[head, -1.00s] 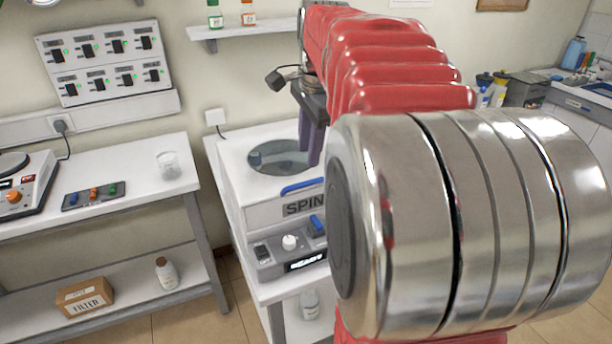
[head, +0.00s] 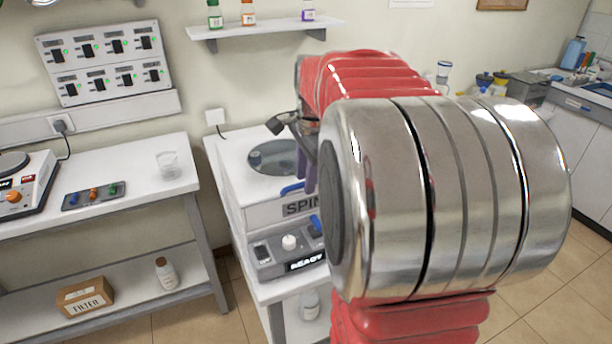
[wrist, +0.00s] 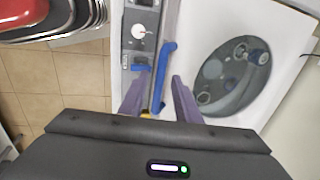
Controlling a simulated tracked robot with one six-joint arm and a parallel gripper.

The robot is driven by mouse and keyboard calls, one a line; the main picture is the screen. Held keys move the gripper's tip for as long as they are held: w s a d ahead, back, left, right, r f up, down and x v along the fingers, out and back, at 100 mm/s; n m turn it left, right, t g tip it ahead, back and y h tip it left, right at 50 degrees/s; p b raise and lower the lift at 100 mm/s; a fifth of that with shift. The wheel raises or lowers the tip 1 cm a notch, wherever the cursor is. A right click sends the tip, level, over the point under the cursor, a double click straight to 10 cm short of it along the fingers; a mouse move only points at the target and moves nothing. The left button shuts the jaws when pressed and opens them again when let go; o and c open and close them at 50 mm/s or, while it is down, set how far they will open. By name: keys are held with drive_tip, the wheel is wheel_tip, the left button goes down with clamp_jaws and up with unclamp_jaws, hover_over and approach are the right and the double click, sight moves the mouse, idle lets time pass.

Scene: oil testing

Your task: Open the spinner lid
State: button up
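The spinner (head: 233,155) is a white box with "SPIN" on its front and a display reading "READY". Its lid has a round dark window (head: 270,156), also in the wrist view (wrist: 234,76), and looks shut. Through the window I see round parts inside. The blue lid handle (wrist: 162,78) runs along the lid's front edge; in the head view my arm hides part of the handle (head: 291,188). My gripper (wrist: 158,90) is open, its two purple fingers on either side of the handle with gaps visible. I cannot tell how far above the lid the fingertips are.
The control panel (head: 288,250) with a white knob and blue switch lies in front of the lid. A bench (head: 130,190) with a glass beaker (head: 168,164) stands to the left. A wall shelf (head: 265,28) with small bottles hangs above the spinner.

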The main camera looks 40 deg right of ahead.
clamp_jaws()
drive_tip(key=shift+r, duration=0.1)
idle(0.5)
